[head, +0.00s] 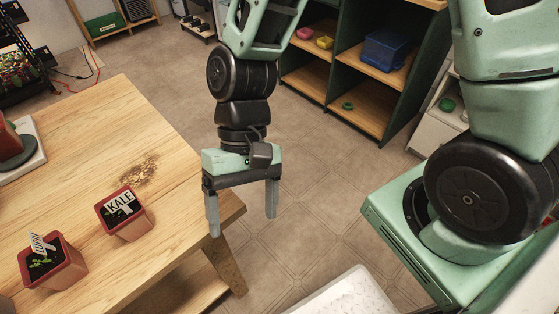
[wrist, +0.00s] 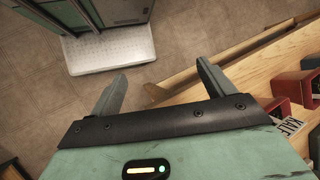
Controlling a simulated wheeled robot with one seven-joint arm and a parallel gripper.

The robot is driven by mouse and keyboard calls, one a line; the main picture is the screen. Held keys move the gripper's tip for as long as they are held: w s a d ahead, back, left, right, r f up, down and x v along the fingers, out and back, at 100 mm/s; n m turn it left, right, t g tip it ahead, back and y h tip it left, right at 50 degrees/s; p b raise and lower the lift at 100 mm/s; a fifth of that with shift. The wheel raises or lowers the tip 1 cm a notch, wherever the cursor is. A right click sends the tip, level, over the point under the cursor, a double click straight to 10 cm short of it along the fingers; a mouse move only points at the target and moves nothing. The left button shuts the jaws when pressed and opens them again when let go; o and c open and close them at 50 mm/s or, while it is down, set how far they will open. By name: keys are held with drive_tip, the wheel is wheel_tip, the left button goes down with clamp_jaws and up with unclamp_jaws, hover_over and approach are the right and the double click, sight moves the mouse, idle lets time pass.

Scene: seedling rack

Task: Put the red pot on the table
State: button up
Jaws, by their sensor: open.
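A red pot with a KALE label and a seedling (head: 126,226) stands upright on the wooden table (head: 115,110). A second red pot with a partly readable label (head: 62,277) stands to its left, nearer me. At the left edge a reddish pot (head: 6,142), cut off by the frame, sits on a dark round plate. My gripper (head: 242,222) is open and empty, pointing down just off the table's right edge. Red pots (wrist: 293,85) show at that view's right edge.
A green shelf unit (head: 330,70) at the back holds a blue bin (head: 386,50) and small coloured items. A white pad (head: 350,295) lies low in front of my base. The tabletop's back and middle are largely clear.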

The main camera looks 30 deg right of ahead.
drive_tip(key=s+d+r+n+t+h, duration=0.1)
drive_tip(key=d+r+n+t+h, duration=0.2)
drive_tip(key=r, duration=0.6)
drive_tip(key=d+n+t, duration=0.2)
drive_tip(key=d+n, duration=0.1)
drive_tip(key=shift+t, duration=0.4)
wheel_tip(320, 180, up, 6)
drive_tip(key=p, duration=0.6)
drive_tip(key=shift+r, duration=0.15)
drive_tip(key=shift+a, duration=0.1)
